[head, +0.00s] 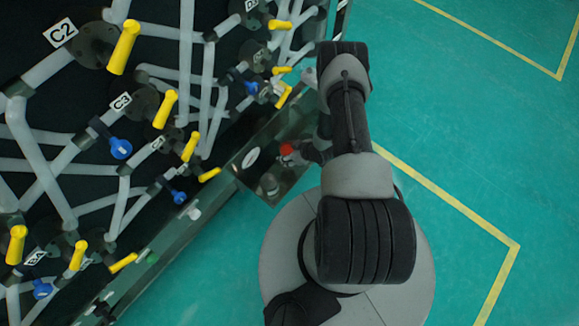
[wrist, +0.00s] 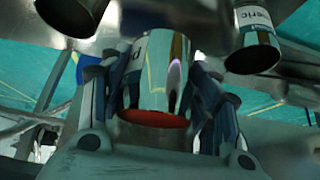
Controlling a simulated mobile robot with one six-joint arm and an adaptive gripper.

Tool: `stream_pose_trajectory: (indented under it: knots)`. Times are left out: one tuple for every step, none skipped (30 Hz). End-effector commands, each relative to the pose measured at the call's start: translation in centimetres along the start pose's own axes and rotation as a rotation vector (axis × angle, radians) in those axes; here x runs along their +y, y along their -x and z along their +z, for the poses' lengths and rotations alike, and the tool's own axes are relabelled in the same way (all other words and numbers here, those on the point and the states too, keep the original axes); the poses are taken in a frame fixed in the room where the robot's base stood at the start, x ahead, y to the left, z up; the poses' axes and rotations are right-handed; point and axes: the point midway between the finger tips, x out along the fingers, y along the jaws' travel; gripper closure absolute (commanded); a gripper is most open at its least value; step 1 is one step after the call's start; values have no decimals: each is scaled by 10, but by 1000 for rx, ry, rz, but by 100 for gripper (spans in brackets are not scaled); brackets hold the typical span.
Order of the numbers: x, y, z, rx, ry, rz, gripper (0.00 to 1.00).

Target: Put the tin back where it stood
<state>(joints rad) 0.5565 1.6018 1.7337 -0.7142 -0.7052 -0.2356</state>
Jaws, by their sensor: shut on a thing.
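My gripper (wrist: 157,85) is shut on a shiny metal tin (wrist: 150,62) in the wrist view, with a finger on each side. The tin's red end (wrist: 153,118) faces the camera, and part of a label shows on its side. In the head view a red spot (head: 287,150), which looks like that end, shows beside my gripper (head: 305,152), over the right part of a dark reflective shelf (head: 268,201). My arm partly hides the gripper there. I cannot tell whether the tin touches the shelf.
Two other metal containers, one (wrist: 255,52) at right and one (wrist: 72,14) at upper left, are close to the held tin in the wrist view. A panel of grey pipes with yellow handles (head: 124,47) and blue valves (head: 121,148) fills the left. Green floor (head: 480,150) is clear at right.

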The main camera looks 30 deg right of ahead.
Motion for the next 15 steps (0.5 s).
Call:
stream_pose_trajectory:
  knots:
    - [-1, -16, 11, 0, 0, -1, 71]
    - [0, -21, 14, 0, 0, 0, 71]
    - [0, -28, 18, 0, 0, -1, 71]
    - [0, -32, 21, 1, 1, 0, 71]
    - [0, -36, 23, 0, 0, 0, 71]
    - [0, -40, 26, 1, 0, 0, 71]
    - [0, -42, 27, 1, 0, 1, 71]
    - [0, -44, 28, 1, 0, 1, 71]
    - [0, -45, 29, 1, 0, 0, 71]
    - [0, -46, 30, 0, -1, 0, 71]
    - [0, -47, 30, 0, -1, 0, 71]
    - [0, -50, 32, 0, -1, 0, 71]
    - [0, -52, 34, 0, -1, 0, 71]
    - [0, -55, 36, 0, -1, 0, 71]
    - [0, -60, 39, 0, -1, 0, 71]
